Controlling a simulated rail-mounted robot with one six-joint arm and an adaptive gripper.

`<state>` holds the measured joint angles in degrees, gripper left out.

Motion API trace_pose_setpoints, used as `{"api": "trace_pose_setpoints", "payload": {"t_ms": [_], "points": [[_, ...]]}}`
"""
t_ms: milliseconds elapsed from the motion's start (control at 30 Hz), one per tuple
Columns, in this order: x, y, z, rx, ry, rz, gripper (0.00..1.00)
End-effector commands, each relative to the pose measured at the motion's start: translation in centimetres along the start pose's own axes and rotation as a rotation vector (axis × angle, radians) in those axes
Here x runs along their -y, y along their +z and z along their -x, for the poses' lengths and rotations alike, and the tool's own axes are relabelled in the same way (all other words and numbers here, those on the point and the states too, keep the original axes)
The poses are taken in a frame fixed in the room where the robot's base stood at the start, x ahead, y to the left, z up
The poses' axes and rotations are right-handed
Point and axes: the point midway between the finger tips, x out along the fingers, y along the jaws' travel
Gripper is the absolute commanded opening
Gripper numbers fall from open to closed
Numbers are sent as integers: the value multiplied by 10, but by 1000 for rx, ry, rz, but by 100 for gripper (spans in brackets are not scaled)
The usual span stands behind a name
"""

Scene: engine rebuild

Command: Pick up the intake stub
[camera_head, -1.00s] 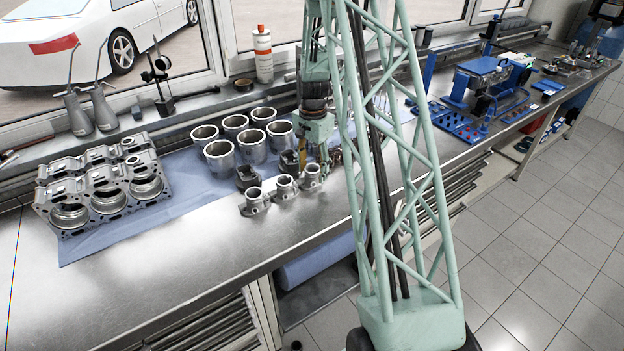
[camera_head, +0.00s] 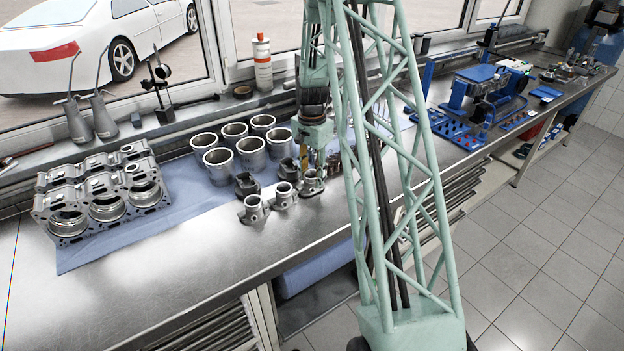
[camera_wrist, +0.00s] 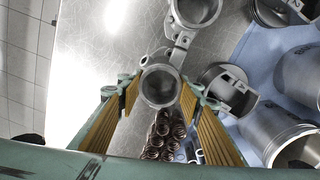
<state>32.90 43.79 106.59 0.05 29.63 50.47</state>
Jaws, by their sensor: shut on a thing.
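Three grey metal intake stubs stand in a row near the front of the blue cloth: a left one (camera_head: 253,211), a middle one (camera_head: 284,197) and a right one (camera_head: 313,185). My gripper (camera_head: 312,166) points down at the right stub, and its fingers partly hide it. In the wrist view, my gripper (camera_wrist: 158,97) has its yellow-padded fingers on either side of this stub (camera_wrist: 160,86), shut on it. Its round open mouth faces the camera. A neighbouring stub (camera_wrist: 195,12) is close by at the top. I cannot see any lift off the bench.
Dark pistons (camera_head: 246,185) stand just behind the stubs, one close to my gripper in the wrist view (camera_wrist: 228,90). Cylinder liners (camera_head: 219,165) stand behind them. Springs (camera_wrist: 162,138) lie nearby. An engine block (camera_head: 105,200) is at left. The bench front (camera_head: 190,265) is clear.

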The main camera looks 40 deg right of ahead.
Motion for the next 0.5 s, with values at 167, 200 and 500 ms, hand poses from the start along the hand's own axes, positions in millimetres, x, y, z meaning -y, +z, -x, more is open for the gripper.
{"api": "trace_pose_setpoints", "payload": {"t_ms": [167,200,500], "points": [[1,0,11,-2,-2,0,18],[0,0,13,-1,-1,0,18],[-5,3,28,0,1,0,18]]}}
